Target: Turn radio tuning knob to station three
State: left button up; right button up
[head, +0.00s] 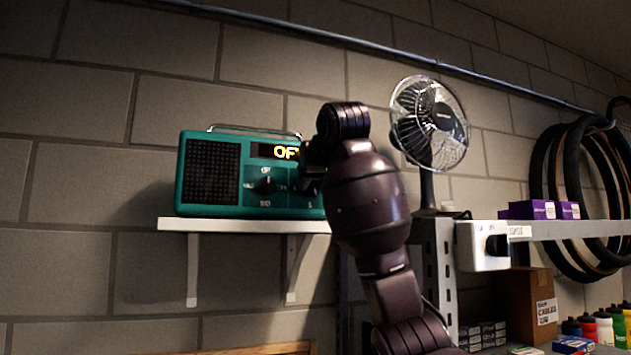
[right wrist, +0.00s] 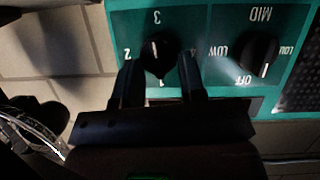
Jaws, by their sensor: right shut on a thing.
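The green radio (head: 210,175) stands on a white wall shelf, and its display reads "OF", with the rest hidden by my arm. My right gripper (head: 312,172) is at the right part of its front. In the right wrist view, which is upside down, my right gripper (right wrist: 160,77) is shut on the black tuning knob (right wrist: 156,58), one finger on each side. The numbers 1 to 4 surround the knob. My left gripper is not in view.
A second knob (right wrist: 258,54), labelled OFF, LOW and MID, sits beside the tuning knob on the radio. A desk fan (head: 430,122) and a white switch box (head: 483,246) stand to the right of my arm. The wall left of the radio is clear.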

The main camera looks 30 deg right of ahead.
jog(key=o, duration=0.8)
jog(key=shift+o, duration=0.2)
pick_arm(q)
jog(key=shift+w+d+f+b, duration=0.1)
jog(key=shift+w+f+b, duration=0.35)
jog(key=shift+b, duration=0.55)
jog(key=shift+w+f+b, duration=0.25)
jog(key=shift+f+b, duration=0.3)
jog(key=shift+b, duration=0.4)
pick_arm(e)
jog(key=v, duration=1)
jog(key=shift+s+r, duration=0.2)
jog(key=shift+s, duration=0.15)
jog(key=shift+a, duration=0.1)
